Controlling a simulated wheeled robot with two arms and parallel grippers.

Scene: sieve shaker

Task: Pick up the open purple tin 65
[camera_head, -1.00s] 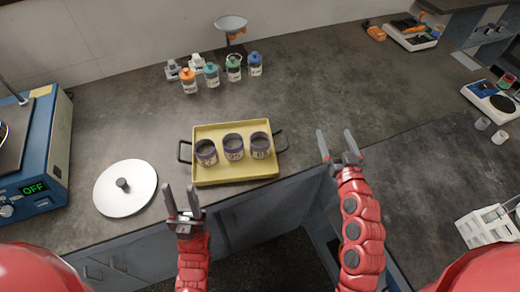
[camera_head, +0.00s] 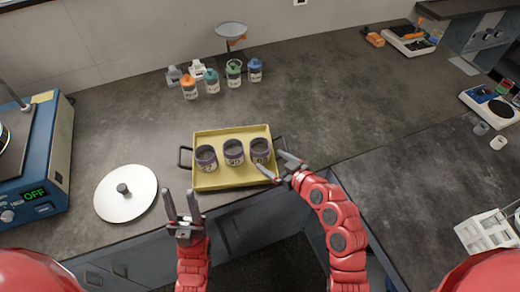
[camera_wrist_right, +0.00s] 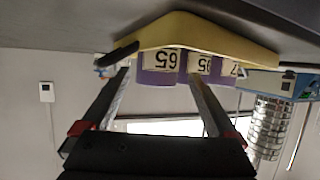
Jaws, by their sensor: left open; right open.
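Three open purple tins with pale number labels stand upright in a row in a yellow tray (camera_head: 240,185). The right-hand tin (camera_head: 261,156) appears in the right wrist view (camera_wrist_right: 157,80), where its label reads 65. The middle tin (camera_head: 233,157) and left tin (camera_head: 206,160) stand beside it. My right gripper (camera_head: 274,163) is open at the tray's right front corner, its fingers pointing at tin 65. In the wrist view the tin shows between and beyond the fingertips; I cannot tell whether they touch it. My left gripper (camera_head: 181,208) is open and empty in front of the tray.
A white round lid (camera_head: 126,205) lies left of the tray, near a blue machine (camera_head: 45,170) showing OFF. Several capped bottles (camera_head: 212,82) and a scoop stand (camera_head: 231,32) are behind. The counter right of the tray is mostly clear.

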